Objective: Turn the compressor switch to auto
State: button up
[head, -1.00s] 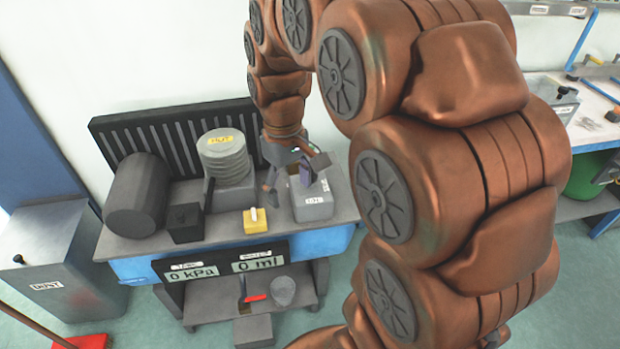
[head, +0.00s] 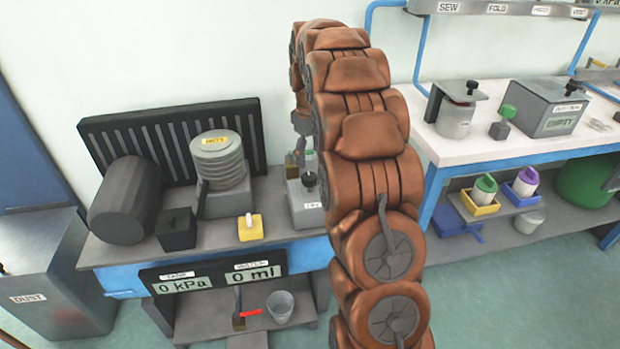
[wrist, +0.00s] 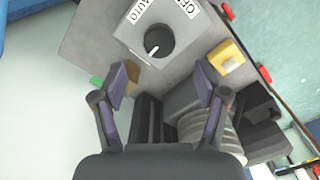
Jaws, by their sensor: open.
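The compressor switch is a grey box (head: 306,207) with a round black knob (head: 309,180), at the right end of the compressor bench in the head view. In the wrist view the box (wrist: 127,38) carries an AUTO label (wrist: 140,12) and an OFF label (wrist: 187,8). The knob (wrist: 160,40) has a white mark on its lower left side; I cannot tell which label it matches. My gripper (wrist: 168,85) is open and empty, with its fingertips apart from the knob. In the head view it is behind the box, partly hidden by my arm.
A yellow block with a white lever (head: 250,228) sits left of the switch box. A black box (head: 176,229), ribbed grey cylinder (head: 220,160) and dark tank (head: 126,200) stand further left. Gauge displays (head: 212,277) hang on the bench front. A white workbench (head: 500,135) stands right.

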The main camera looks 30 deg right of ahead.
aim_at(310, 176)
jog(key=shift+f, duration=3.95)
jog(key=c, duration=1.2)
jog(key=shift+o, duration=0.2)
